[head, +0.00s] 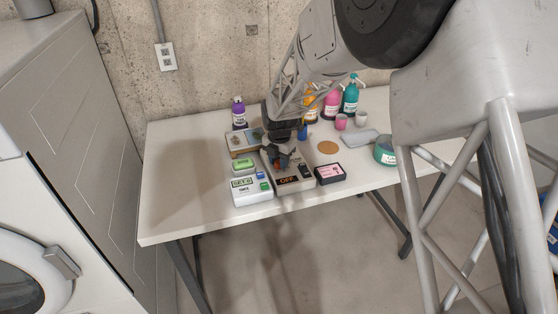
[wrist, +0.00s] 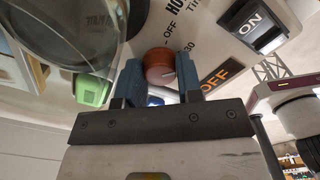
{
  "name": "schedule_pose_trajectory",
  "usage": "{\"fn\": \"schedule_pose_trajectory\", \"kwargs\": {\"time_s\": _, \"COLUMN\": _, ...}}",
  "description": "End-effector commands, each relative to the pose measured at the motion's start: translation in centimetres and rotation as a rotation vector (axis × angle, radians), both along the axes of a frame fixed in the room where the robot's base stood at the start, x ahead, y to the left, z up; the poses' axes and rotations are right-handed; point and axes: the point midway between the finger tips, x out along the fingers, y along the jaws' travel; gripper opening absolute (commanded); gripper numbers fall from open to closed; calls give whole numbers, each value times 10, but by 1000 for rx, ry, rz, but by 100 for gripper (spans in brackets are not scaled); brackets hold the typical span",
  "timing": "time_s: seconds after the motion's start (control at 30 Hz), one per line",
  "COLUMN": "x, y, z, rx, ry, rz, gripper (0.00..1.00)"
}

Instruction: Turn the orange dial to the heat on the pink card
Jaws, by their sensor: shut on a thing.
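The orange dial (wrist: 160,66) sits on the pale panel of a device and fills the space between my gripper's blue fingers (wrist: 159,72) in the wrist view. My gripper is shut on it. A thin mark shows on the dial's face; its exact setting is unclear. Printed OFF and 30 show beside it. In the head view my gripper (head: 278,157) is over the device (head: 297,186), and the dial is mostly hidden. The pink card (head: 330,170), in a dark frame, lies just right of the device; its writing is too small to read.
A white box with a display (head: 250,191) and a green-topped item (head: 243,166) stand left of the device. Bottles (head: 331,104), cups and a round cork mat (head: 327,147) are behind and right. The table's left side (head: 180,180) is clear.

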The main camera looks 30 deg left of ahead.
Motion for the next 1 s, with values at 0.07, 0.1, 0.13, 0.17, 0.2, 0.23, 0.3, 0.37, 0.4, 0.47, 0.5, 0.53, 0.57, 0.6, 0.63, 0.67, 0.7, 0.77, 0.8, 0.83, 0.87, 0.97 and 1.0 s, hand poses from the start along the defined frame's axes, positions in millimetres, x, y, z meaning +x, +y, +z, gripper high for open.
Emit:
{"fn": "schedule_pose_trajectory", "kwargs": {"time_s": 0.07, "x": 0, "y": 0, "z": 1, "rx": 0, "ry": 0, "rz": -44, "gripper": 10}}
{"fn": "schedule_pose_trajectory", "kwargs": {"time_s": 0.1, "x": 0, "y": 0, "z": 1, "rx": 0, "ry": 0, "rz": -62, "gripper": 10}}
{"fn": "schedule_pose_trajectory", "kwargs": {"time_s": 0.13, "x": 0, "y": 0, "z": 1, "rx": 0, "ry": 0, "rz": -75, "gripper": 10}}
{"fn": "schedule_pose_trajectory", "kwargs": {"time_s": 0.17, "x": 0, "y": 0, "z": 1, "rx": 0, "ry": 0, "rz": -84, "gripper": 10}}
{"fn": "schedule_pose_trajectory", "kwargs": {"time_s": 0.2, "x": 0, "y": 0, "z": 1, "rx": 0, "ry": 0, "rz": -93, "gripper": 10}}
{"fn": "schedule_pose_trajectory", "kwargs": {"time_s": 0.23, "x": 0, "y": 0, "z": 1, "rx": 0, "ry": 0, "rz": -98, "gripper": 10}}
{"fn": "schedule_pose_trajectory", "kwargs": {"time_s": 0.3, "x": 0, "y": 0, "z": 1, "rx": 0, "ry": 0, "rz": -103, "gripper": 10}}
{"fn": "schedule_pose_trajectory", "kwargs": {"time_s": 0.37, "x": 0, "y": 0, "z": 1, "rx": 0, "ry": 0, "rz": -102, "gripper": 10}}
{"fn": "schedule_pose_trajectory", "kwargs": {"time_s": 0.4, "x": 0, "y": 0, "z": 1, "rx": 0, "ry": 0, "rz": -102, "gripper": 10}}
{"fn": "schedule_pose_trajectory", "kwargs": {"time_s": 0.47, "x": 0, "y": 0, "z": 1, "rx": 0, "ry": 0, "rz": -102, "gripper": 10}}
{"fn": "schedule_pose_trajectory", "kwargs": {"time_s": 0.5, "x": 0, "y": 0, "z": 1, "rx": 0, "ry": 0, "rz": -102, "gripper": 10}}
{"fn": "schedule_pose_trajectory", "kwargs": {"time_s": 0.53, "x": 0, "y": 0, "z": 1, "rx": 0, "ry": 0, "rz": -101, "gripper": 35}}
{"fn": "schedule_pose_trajectory", "kwargs": {"time_s": 0.57, "x": 0, "y": 0, "z": 1, "rx": 0, "ry": 0, "rz": -101, "gripper": 39}}
{"fn": "schedule_pose_trajectory", "kwargs": {"time_s": 0.6, "x": 0, "y": 0, "z": 1, "rx": 0, "ry": 0, "rz": -101, "gripper": 46}}
{"fn": "schedule_pose_trajectory", "kwargs": {"time_s": 0.63, "x": 0, "y": 0, "z": 1, "rx": 0, "ry": 0, "rz": -101, "gripper": 50}}
{"fn": "schedule_pose_trajectory", "kwargs": {"time_s": 0.67, "x": 0, "y": 0, "z": 0, "rx": 0, "ry": 0, "rz": -101, "gripper": 55}}
{"fn": "schedule_pose_trajectory", "kwargs": {"time_s": 0.7, "x": 0, "y": 0, "z": 0, "rx": 0, "ry": 0, "rz": -101, "gripper": 59}}
{"fn": "schedule_pose_trajectory", "kwargs": {"time_s": 0.77, "x": 0, "y": 0, "z": 0, "rx": 0, "ry": 0, "rz": -101, "gripper": 59}}
{"fn": "schedule_pose_trajectory", "kwargs": {"time_s": 0.8, "x": 0, "y": 0, "z": 0, "rx": 0, "ry": 0, "rz": -101, "gripper": 59}}
{"fn": "schedule_pose_trajectory", "kwargs": {"time_s": 0.83, "x": 0, "y": 0, "z": 0, "rx": 0, "ry": 0, "rz": -101, "gripper": 59}}
{"fn": "schedule_pose_trajectory", "kwargs": {"time_s": 0.87, "x": 0, "y": 0, "z": 0, "rx": 0, "ry": 0, "rz": -101, "gripper": 59}}
{"fn": "schedule_pose_trajectory", "kwargs": {"time_s": 0.97, "x": 0, "y": 0, "z": 0, "rx": 0, "ry": 0, "rz": -101, "gripper": 59}}
{"fn": "schedule_pose_trajectory", "kwargs": {"time_s": 1.0, "x": 0, "y": 0, "z": 1, "rx": 0, "ry": 0, "rz": -101, "gripper": 59}}
